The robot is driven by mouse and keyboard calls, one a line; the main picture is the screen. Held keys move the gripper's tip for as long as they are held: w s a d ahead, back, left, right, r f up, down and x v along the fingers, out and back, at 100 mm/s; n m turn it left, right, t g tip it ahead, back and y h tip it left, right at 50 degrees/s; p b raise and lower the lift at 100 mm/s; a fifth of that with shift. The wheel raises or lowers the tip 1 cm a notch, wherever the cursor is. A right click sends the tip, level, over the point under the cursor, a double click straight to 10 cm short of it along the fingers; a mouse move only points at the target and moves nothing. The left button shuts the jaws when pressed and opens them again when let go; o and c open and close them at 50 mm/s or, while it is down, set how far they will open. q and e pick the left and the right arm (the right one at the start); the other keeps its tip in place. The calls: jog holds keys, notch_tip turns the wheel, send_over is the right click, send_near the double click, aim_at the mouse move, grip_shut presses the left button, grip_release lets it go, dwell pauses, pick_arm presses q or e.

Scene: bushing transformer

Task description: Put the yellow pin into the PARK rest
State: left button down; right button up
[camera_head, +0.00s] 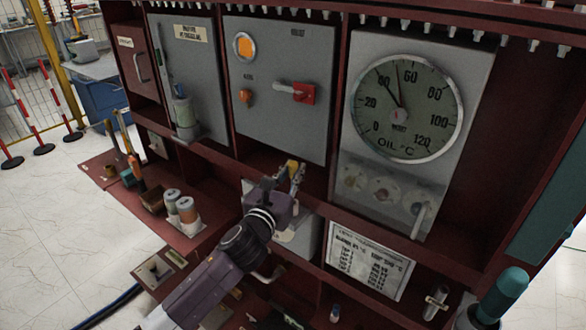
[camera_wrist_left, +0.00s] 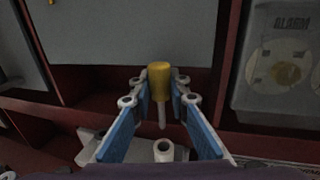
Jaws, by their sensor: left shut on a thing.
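The yellow pin (camera_wrist_left: 159,82) is upright between the blue finger pads of my left gripper (camera_wrist_left: 160,100) in the left wrist view, its pale shaft pointing down. In the head view, the pin's yellow top (camera_head: 292,168) shows between the fingers of my left gripper (camera_head: 290,178), in front of the lower edge of the grey panels. A pale round socket (camera_wrist_left: 164,151) stands on a grey base below and nearer the camera than the pin tip; the tip appears apart from it. I cannot read a PARK label, so I cannot tell whether this is the PARK rest. My right gripper is not in view.
The grey switch panel (camera_head: 279,88) stands just behind the gripper, with the oil dial (camera_head: 405,108) to its right. Cans (camera_head: 187,210) and tools (camera_head: 135,172) occupy the left shelf. A label plate (camera_head: 369,260) is at lower right. A small holder (camera_head: 154,269) sits at lower left.

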pick_arm(q)
jog(key=shift+f+b, duration=0.7)
jog(key=shift+f, duration=0.55)
jog(key=shift+p, duration=0.3)
jog(key=shift+p, duration=0.35)
dwell(0.8)
jog(key=shift+f+b, duration=0.3)
jog(key=shift+f, duration=0.05)
jog(key=shift+f+b, duration=1.5)
jog(key=shift+f, duration=0.5)
jog(key=c, duration=1.8)
grip_release()
jog(key=shift+o, duration=0.2)
